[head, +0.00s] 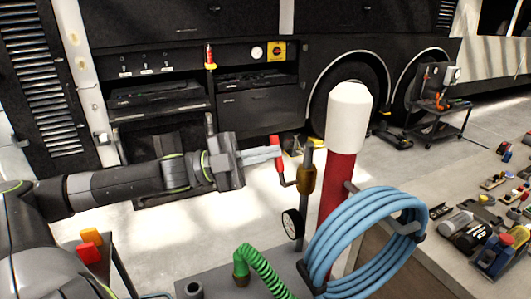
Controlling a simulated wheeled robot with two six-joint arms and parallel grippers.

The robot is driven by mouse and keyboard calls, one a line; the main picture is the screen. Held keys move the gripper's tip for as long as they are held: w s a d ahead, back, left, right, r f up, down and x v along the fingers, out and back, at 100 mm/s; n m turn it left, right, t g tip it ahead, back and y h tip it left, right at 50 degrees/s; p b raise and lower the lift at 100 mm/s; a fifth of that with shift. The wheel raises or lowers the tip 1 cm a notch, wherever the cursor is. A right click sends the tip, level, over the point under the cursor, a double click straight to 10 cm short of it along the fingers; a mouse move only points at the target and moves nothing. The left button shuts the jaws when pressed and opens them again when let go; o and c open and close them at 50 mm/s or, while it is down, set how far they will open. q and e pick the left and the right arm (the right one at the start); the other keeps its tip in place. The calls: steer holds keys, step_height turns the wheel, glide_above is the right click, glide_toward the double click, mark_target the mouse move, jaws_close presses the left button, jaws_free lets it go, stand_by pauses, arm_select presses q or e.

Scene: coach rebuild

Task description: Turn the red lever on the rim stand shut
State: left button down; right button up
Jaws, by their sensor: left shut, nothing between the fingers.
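The red lever (277,158) is in the head view, left of the red post. Its red grip stands roughly upright, and a thin dark arm runs from its lower end to the brass valve body (307,178) on a vertical pipe. My left gripper (264,154) comes in from the left, shut and empty. Its fingertips point right and end beside the upper part of the red grip; I cannot tell whether they touch it. The rim stand carries a red post (334,190) with a white top. My right gripper is not in view.
A blue hose coil (331,228) hangs in front of the post. A gauge (292,223) and a green coiled hose (262,268) sit below the lever. A coach side with open compartments stands behind. A tool cart (440,105) and loose tools lie to the right.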

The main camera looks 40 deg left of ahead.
arm_select(q)
steer(key=shift+w+a+f+n+t, duration=0.1)
steer(key=shift+a+n+t, duration=0.2)
steer(key=shift+n, duration=0.3)
steer(key=w+a+f+n+t+y+p, duration=0.1)
steer(key=n+t, duration=0.6)
steer(key=n, duration=0.7)
step_height(320, 180, down, 4)
steer(key=a+y+p, duration=0.1)
steer(key=a+y, duration=0.1)
steer(key=y, duration=0.1)
steer(key=shift+w+n+t+y, duration=0.3)
steer(key=shift+y, duration=0.1)
steer(key=shift+a+f, duration=0.1)
steer(key=shift+f, duration=0.1)
